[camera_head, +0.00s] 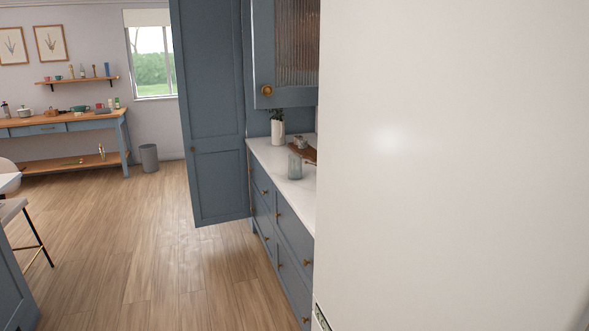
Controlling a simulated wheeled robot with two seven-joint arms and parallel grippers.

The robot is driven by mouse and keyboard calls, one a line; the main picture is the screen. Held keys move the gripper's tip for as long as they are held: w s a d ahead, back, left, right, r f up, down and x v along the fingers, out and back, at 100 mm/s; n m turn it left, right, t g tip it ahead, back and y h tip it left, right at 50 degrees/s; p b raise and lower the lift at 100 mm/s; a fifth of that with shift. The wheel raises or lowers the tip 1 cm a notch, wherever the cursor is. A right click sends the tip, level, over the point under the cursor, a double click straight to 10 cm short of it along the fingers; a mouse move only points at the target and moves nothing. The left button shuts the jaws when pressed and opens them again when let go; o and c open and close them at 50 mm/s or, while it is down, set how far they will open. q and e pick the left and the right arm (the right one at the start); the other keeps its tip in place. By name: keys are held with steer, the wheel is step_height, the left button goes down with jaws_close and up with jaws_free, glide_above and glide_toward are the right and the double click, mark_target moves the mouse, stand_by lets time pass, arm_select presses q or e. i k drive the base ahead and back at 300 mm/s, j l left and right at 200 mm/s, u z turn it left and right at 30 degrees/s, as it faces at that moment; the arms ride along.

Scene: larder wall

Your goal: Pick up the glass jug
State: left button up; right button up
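A small clear, greenish glass vessel that looks like the glass jug (295,165) stands upright on the white countertop (268,155), near its front edge. It is small in the head view, and I cannot make out a handle clearly. Neither of my grippers is in view. Nothing visible touches the jug.
A tall blue door (212,120) stands open left of the counter. A white vase (278,133) with a plant and a wooden board (309,155) are near the jug. A large white panel (450,160) fills the right and hides the counter beyond. The wood floor (150,250) is clear.

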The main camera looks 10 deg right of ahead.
mark_target(294, 160)
steer(key=i+z, duration=0.15)
steer(key=z, duration=0.9)
steer(key=i+j+z, duration=0.35)
steer(key=j+z, duration=0.2)
steer(key=i+j+z, duration=0.1)
steer(key=j+z, duration=0.15)
steer(key=j, duration=0.15)
steer(key=i+j+z, duration=0.1)
steer(key=j+z, duration=0.15)
steer(key=i+j, duration=0.1)
steer(key=j, duration=0.55)
steer(key=i+j+z, duration=0.1)
steer(key=j, duration=0.6)
steer(key=i+j, duration=0.15)
steer(key=j, duration=0.5)
